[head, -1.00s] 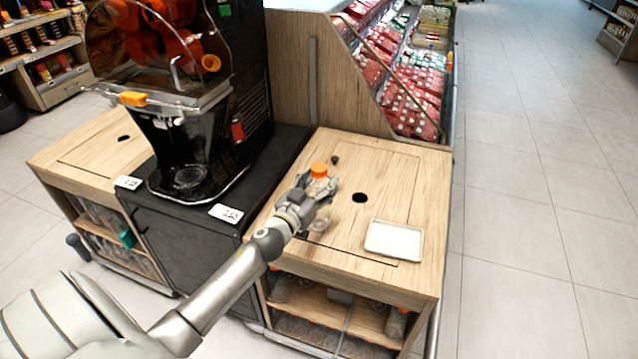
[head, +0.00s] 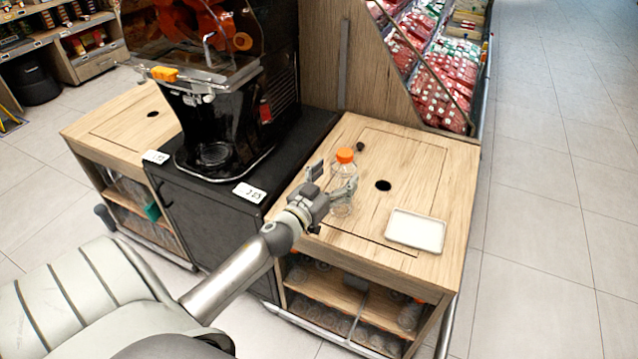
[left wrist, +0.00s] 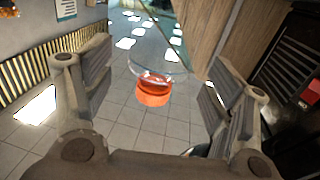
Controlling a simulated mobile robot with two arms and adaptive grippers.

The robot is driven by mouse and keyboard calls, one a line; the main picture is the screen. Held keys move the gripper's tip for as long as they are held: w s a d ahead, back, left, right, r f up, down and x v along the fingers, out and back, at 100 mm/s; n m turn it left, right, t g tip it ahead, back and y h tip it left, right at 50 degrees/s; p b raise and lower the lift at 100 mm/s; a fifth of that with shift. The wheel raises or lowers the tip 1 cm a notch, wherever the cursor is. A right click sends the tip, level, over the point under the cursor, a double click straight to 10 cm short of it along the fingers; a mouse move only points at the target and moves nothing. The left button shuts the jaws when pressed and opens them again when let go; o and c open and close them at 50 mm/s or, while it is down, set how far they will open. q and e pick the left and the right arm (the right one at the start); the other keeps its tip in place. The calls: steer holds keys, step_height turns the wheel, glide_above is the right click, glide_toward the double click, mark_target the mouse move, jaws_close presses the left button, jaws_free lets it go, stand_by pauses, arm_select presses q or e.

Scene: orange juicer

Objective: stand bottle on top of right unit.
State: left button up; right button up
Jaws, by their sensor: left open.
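A clear bottle with an orange cap (head: 344,172) stands upright on the wooden top of the right unit (head: 410,162). My left gripper (head: 334,181) is open, with its fingers apart on either side of the bottle and a gap showing. In the left wrist view the bottle's orange cap (left wrist: 153,91) lies between the two open fingers, touching neither as far as I can see. My right gripper is not in view.
A white tray (head: 415,230) and a dark round hole (head: 383,185) are on the right unit's top. The black juicer (head: 215,120) stands to the left. Bottles fill the shelf below (head: 350,305). Open floor lies to the right.

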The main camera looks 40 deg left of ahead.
arm_select(q)
steer(key=s, duration=0.7)
steer(key=shift+s+d+b, duration=0.3)
steer(key=shift+s, duration=0.05)
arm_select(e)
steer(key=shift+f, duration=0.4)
